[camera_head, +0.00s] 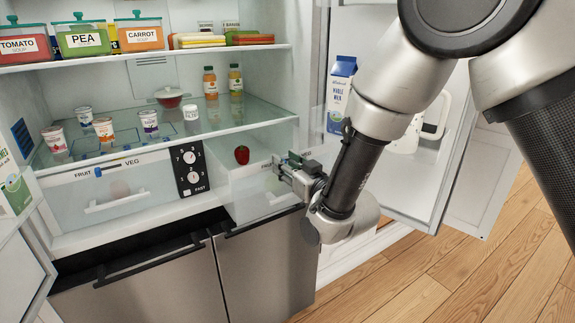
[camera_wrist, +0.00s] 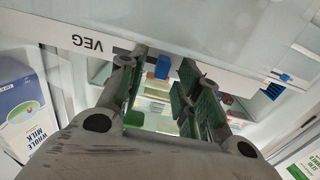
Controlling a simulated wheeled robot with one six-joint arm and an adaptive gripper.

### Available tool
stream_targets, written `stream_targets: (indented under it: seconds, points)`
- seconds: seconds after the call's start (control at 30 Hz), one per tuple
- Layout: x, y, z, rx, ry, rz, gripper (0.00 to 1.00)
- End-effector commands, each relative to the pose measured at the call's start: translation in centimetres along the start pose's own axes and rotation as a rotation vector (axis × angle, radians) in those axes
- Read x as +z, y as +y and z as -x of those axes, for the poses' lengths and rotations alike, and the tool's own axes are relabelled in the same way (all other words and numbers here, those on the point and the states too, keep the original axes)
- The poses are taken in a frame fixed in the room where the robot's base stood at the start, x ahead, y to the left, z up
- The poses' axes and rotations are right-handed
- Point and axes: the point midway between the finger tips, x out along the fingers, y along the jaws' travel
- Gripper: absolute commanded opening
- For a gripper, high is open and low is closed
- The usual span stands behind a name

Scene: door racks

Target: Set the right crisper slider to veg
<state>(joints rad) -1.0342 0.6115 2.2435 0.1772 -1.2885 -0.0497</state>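The right crisper drawer (camera_head: 255,193) is at the lower middle of the head view, with the last letters of its FRUIT label (camera_head: 263,165) partly visible. My gripper (camera_head: 288,165) is at the drawer's upper front and hides the slider there. In the wrist view, the blue slider knob (camera_wrist: 162,67) sits between my fingertips (camera_wrist: 161,65), on a pale strip. The VEG label (camera_wrist: 87,44) appears upside down to the left of the knob, outside the fingers. The knob stands apart from that label. My fingers are open, with gaps visible beside the knob; contact cannot be told.
The left crisper (camera_head: 122,196) has its own blue slider (camera_head: 99,167), near FRUIT. A dial panel (camera_head: 191,167) separates the crispers. A red pepper (camera_head: 242,155) shows by the right drawer. A milk carton (camera_head: 341,93) stands in the open door (camera_head: 408,190), close to my arm.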

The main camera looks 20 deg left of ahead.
Motion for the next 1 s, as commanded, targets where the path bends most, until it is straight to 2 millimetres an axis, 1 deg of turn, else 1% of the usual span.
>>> stream_targets:
  seconds: [0.03,0.17,0.2,0.37,0.43,0.47,0.6,0.73,0.8,1.0]
  points:
    - [0.0,0.0,0.0,0.000,0.000,0.000,0.25]
    - [0.0,0.0,0.0,0.000,0.000,0.000,0.01]
    - [0.0,0.0,0.0,0.000,0.000,0.000,0.00]
    - [0.0,0.0,0.0,0.000,0.000,0.000,0.00]
    - [0.0,0.3,0.0,0.001,0.000,0.000,0.00]
    - [0.0,0.7,0.0,0.002,0.000,0.001,0.00]
    - [0.0,3.4,0.0,0.006,0.000,0.000,0.00]
    - [0.0,5.0,0.0,0.002,0.000,0.001,0.00]
    - [0.0,5.4,0.0,0.002,0.000,0.000,0.00]
    - [0.0,5.4,0.0,0.002,0.000,0.000,0.00]
